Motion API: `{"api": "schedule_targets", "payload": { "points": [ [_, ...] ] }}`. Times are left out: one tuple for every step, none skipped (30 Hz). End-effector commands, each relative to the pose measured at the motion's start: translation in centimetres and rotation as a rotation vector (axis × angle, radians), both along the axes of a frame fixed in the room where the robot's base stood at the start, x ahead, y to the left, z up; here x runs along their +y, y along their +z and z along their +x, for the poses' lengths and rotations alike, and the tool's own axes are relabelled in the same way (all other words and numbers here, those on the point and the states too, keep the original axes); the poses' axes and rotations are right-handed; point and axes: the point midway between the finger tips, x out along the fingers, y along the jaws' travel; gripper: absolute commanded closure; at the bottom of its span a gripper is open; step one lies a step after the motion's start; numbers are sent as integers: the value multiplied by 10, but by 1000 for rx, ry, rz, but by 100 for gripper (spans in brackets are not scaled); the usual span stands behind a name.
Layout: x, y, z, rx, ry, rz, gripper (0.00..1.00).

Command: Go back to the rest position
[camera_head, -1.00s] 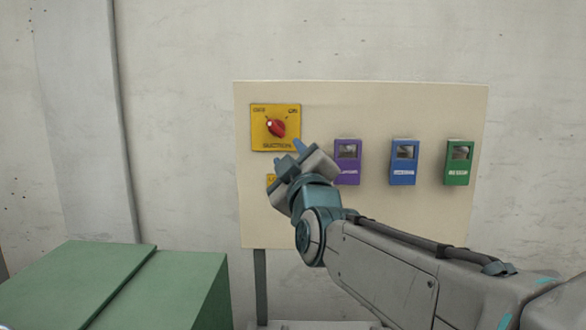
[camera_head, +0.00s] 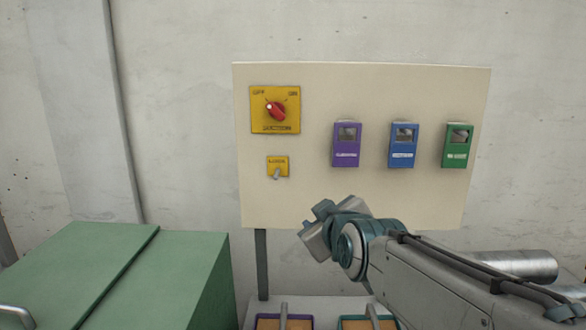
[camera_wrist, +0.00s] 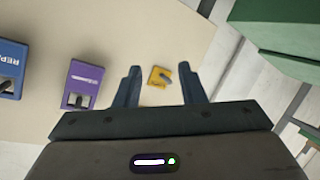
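My gripper (camera_wrist: 160,88) is open in the wrist view, its two dark fingers apart with nothing between them.
Purple (camera_head: 346,146), blue (camera_head: 403,146) and green (camera_head: 458,147) boxes are on the panel's right half. A green cabinet (camera_head: 120,270) stands at the lower left. Bins with handles, one purple-rimmed (camera_head: 285,320), are below the panel. A metal cylinder (camera_head: 515,265) is at the right.

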Motion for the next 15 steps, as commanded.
{"api": "schedule_targets", "payload": {
  "points": [
    [-13,-14,-12,112,-38,29,64],
    [-20,-27,-21,182,-65,50,64],
    [-29,-44,-34,277,-103,76,64],
    [-36,-56,-44,347,-137,97,64],
    [-43,-66,-56,414,-173,118,64],
    [-52,-81,-72,505,-223,143,64],
    [-59,-90,-84,568,-262,159,64],
    [-65,-99,-96,628,-301,176,64],
    [-72,-109,-113,702,-353,197,64],
    [-77,-115,-124,753,-391,209,64],
    [-81,-121,-135,800,-427,221,64],
    [-85,-127,-148,852,-470,235,64],
    [-88,-131,-157,888,-500,242,64],
    [-91,-134,-165,917,-527,249,64],
    [-94,-137,-173,949,-556,257,64]
  ]
}}
